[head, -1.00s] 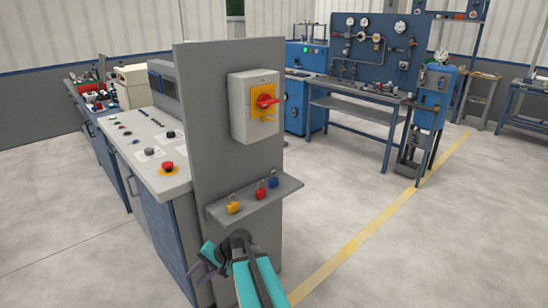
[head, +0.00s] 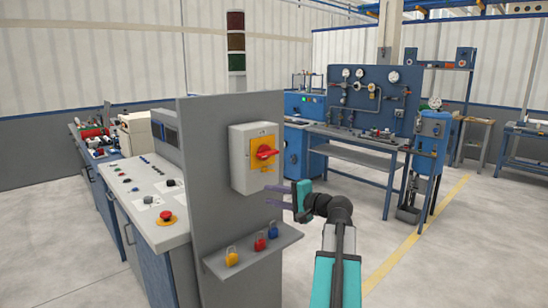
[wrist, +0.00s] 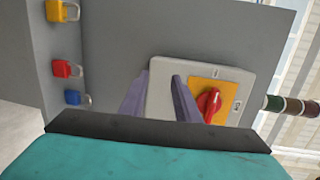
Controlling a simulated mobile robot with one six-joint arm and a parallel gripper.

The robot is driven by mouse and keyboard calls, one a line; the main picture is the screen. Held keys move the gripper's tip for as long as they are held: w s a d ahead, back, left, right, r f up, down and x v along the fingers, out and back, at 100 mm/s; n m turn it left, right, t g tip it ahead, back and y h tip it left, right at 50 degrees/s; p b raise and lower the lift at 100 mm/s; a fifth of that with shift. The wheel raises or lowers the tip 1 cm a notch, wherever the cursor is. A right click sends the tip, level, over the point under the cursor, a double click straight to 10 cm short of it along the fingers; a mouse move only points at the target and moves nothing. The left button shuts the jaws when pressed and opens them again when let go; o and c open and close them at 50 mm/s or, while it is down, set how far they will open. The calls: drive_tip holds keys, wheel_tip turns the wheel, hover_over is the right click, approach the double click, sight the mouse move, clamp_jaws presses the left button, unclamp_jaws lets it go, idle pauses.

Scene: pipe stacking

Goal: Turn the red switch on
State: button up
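The red switch (head: 266,153) is a rotary handle on a yellow plate, on the front of a pale grey box (head: 240,170) fixed to a grey upright panel. Its handle lies roughly sideways in the head view. In the wrist view the red switch (wrist: 209,103) is right of both fingers, and the yellow plate is partly hidden by one finger. My gripper (head: 267,196) is open and empty, below and slightly right of the box, with its purple fingers pointing left. In the wrist view my gripper (wrist: 159,76) has a clear gap between its fingers. No contact with the switch is visible.
A shelf (head: 285,239) with yellow, red and blue padlocks juts from the panel below the gripper. A control desk (head: 150,222) with a red emergency button stands left. A blue workbench (head: 350,140) stands behind. The floor right of my arm is clear.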

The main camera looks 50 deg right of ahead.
drive_tip(key=m+t+h, duration=0.1)
drive_tip(key=t+h, duration=0.1)
approach(271, 155)
drive_tip(key=s, duration=0.6)
drive_tip(key=shift+w+a+r, duration=0.25)
drive_tip(key=shift+w, duration=0.05)
drive_tip(key=w, duration=0.4)
drive_tip(key=w+p, duration=0.1)
drive_tip(key=w, duration=0.4)
drive_tip(key=w+d+p, duration=0.1)
drive_tip(key=w, duration=0.4)
drive_tip(key=shift+s, duration=0.1)
clamp_jaws()
